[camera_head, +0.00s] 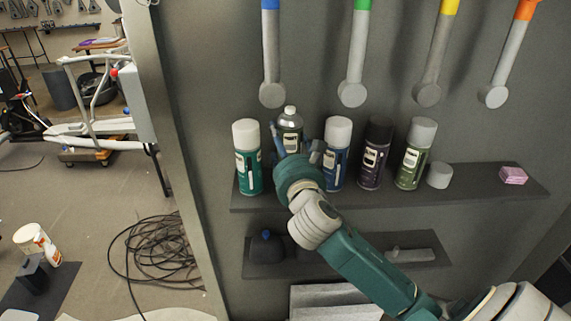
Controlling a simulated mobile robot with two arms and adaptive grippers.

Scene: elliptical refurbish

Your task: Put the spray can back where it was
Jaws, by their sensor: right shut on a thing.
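A row of spray cans stands on the upper shelf (470,193). A grey-green spray can (290,122) with a bare domed top is in this row, between a teal can (248,160) with a white cap and a blue can (338,150) with a white cap. My right gripper (296,147) is shut on the grey-green can, reaching in from the front. The gripper hides the can's lower part, so I cannot tell whether its base touches the shelf. My left gripper is not in view.
A dark purple can (375,155) and an olive can (415,155) stand further right, then a loose grey cap (440,175) and a pink block (513,175). Tools with coloured handles hang above. A lower shelf (425,254) lies below. Black cable (160,250) is coiled on the floor.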

